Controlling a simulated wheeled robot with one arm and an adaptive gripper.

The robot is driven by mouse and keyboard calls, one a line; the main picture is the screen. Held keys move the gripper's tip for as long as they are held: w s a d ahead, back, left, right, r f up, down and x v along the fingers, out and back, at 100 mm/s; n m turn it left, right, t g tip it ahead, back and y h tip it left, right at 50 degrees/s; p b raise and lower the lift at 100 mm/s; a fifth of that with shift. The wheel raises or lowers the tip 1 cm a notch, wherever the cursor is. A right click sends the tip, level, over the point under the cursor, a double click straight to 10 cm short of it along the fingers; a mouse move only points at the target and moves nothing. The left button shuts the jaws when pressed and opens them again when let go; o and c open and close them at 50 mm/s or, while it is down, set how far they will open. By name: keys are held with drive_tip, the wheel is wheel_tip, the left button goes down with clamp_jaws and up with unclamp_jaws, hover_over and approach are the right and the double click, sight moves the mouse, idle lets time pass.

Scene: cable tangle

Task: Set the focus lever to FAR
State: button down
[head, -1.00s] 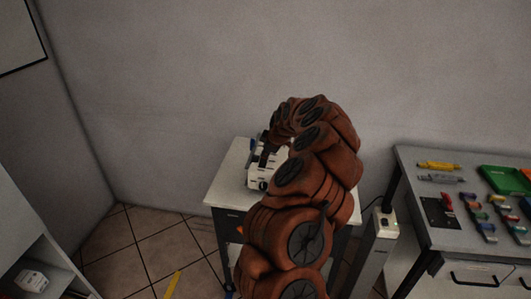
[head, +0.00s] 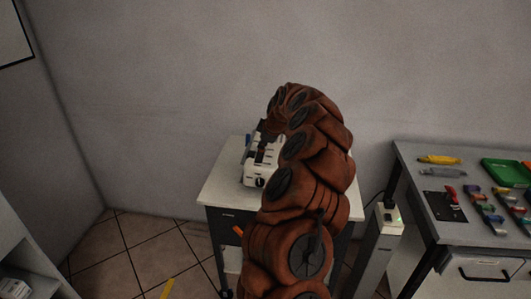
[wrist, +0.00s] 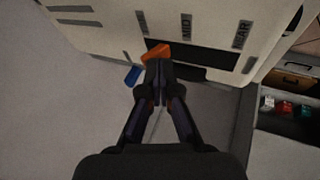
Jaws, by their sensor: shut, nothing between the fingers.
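A white device (head: 254,169) stands on a small table beyond my arm in the head view. In the wrist view its white face (wrist: 110,16) has a dark slot (wrist: 205,57) with several printed labels above it. One reads MID (wrist: 187,27) and the one at the right looks like FAR (wrist: 241,34). An orange lever (wrist: 156,52) sits at the left part of the slot, left of MID. My gripper (wrist: 159,72) is shut and empty, its tips right at or just short of the lever; contact is unclear. A blue part (wrist: 132,75) shows just left of the fingers.
The small table (head: 220,187) has bare top left of the device. A workbench (head: 425,228) with coloured parts and a green tray (head: 503,172) stands at the right. A grey post (head: 381,235) stands between them. A shelf unit (head: 22,237) is at the lower left.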

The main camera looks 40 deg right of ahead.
drive_tip(key=shift+w+d, duration=0.15)
drive_tip(key=shift+d, duration=0.15)
drive_tip(key=shift+a+f+b, duration=0.1)
drive_tip(key=shift+a+b, duration=0.05)
drive_tip(key=shift+b, duration=0.3)
drive_tip(key=shift+s+a+f+b, duration=0.15)
drive_tip(key=shift+s+a+b, duration=0.25)
drive_tip(key=shift+b, duration=0.1)
drive_tip(key=shift+s+a, duration=0.1)
